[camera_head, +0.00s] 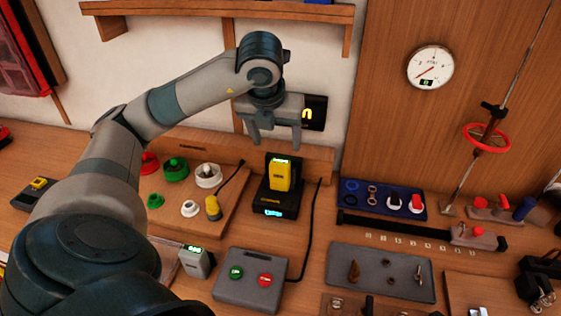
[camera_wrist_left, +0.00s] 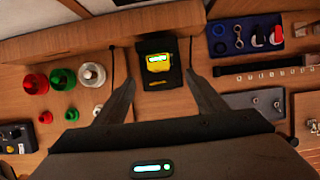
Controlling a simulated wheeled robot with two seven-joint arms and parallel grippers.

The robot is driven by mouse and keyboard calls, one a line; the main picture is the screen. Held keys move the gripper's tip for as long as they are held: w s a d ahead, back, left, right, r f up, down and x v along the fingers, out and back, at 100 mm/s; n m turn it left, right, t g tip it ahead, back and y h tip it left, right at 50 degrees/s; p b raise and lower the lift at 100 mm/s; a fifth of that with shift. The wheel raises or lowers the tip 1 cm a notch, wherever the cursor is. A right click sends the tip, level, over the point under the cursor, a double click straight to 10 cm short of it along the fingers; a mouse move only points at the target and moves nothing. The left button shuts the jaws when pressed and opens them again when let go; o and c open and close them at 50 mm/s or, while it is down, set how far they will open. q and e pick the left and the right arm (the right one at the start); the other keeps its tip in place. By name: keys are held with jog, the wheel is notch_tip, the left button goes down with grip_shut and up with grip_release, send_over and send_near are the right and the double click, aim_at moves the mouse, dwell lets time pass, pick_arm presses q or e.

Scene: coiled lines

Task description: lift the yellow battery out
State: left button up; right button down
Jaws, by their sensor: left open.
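The yellow battery (camera_head: 280,174) stands upright in a black charger (camera_head: 266,208) with a lit display, at the middle of the bench. In the left wrist view the battery (camera_wrist_left: 158,62) shows from above, in the charger (camera_wrist_left: 157,85), between the fingers in the picture. My left gripper (camera_head: 273,142) is open and empty, pointing down above and behind the battery in the head view, apart from it. The gripper also shows in the left wrist view (camera_wrist_left: 158,75) with its fingers spread. My right gripper is not in view.
A grey box with green and red buttons (camera_head: 250,280) stands in front of the charger. A black cable (camera_head: 310,235) runs on its right. A blue tray (camera_head: 382,199) lies right, and green, red and white round parts (camera_head: 176,170) lie left. A wooden ledge (camera_head: 310,160) stands behind.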

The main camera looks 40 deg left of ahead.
pick_arm(q)
jog(key=f, duration=0.1)
jog(key=p, duration=0.2)
send_over(280, 163)
jog(key=s+d, duration=0.1)
jog(key=s, duration=0.1)
notch_tip(280, 163, down, 5)
jog(key=shift+d+f, duration=0.15)
jog(key=shift+f, duration=0.05)
jog(key=shift+w+f, duration=0.25)
jog(key=shift+f, duration=0.3)
jog(key=shift+a+p+x, duration=0.2)
jog(key=shift+p+x, duration=0.85)
jog(key=shift+p, duration=0.15)
jog(key=shift+p+x, duration=0.5)
jog(key=shift+x, duration=0.45)
jog(key=shift+w+a+f, duration=0.1)
jog(key=shift+a+f, duration=0.05)
jog(key=shift+f, duration=0.45)
